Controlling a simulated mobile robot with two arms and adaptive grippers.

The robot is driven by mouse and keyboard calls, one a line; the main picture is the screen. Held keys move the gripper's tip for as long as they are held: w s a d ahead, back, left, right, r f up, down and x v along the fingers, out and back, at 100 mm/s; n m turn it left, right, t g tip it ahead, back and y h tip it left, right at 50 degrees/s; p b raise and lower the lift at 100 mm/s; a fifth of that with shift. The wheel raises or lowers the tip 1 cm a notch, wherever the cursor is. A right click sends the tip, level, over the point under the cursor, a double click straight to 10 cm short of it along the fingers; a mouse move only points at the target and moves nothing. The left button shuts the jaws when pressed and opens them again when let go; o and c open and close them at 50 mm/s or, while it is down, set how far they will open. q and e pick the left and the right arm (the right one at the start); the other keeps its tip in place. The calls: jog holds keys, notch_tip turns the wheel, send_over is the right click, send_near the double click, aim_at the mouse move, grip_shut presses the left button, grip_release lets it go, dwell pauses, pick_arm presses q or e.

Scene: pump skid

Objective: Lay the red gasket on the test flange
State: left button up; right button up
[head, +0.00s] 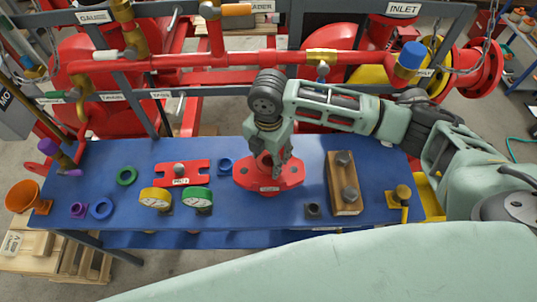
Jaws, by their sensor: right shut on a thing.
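A red flange (253,184) with a small label on its front edge stands on the blue bench near its middle; I take it for the test flange. My right gripper (274,162) points down over the middle of this flange and is shut on a small red piece (264,158), which looks like the red gasket. The fingers hide most of it, and red lies against red, so I cannot tell whether it touches the flange. No other red ring shows on the bench. My left gripper is not in view.
On the blue bench (240,209) lie a green ring (127,176), blue rings (102,208), a red plate (196,170) and two gauges (155,198). A wooden block (335,180) with dark fittings stands right of the flange. Red pipes (220,60) run behind.

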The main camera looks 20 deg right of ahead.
jog(key=shift+f+b, duration=0.75)
jog(key=shift+f, duration=1.25)
jog(key=o, duration=1.2)
jog(key=shift+r, duration=0.15)
notch_tip(320, 180, up, 12)
jog(key=shift+f, duration=0.1)
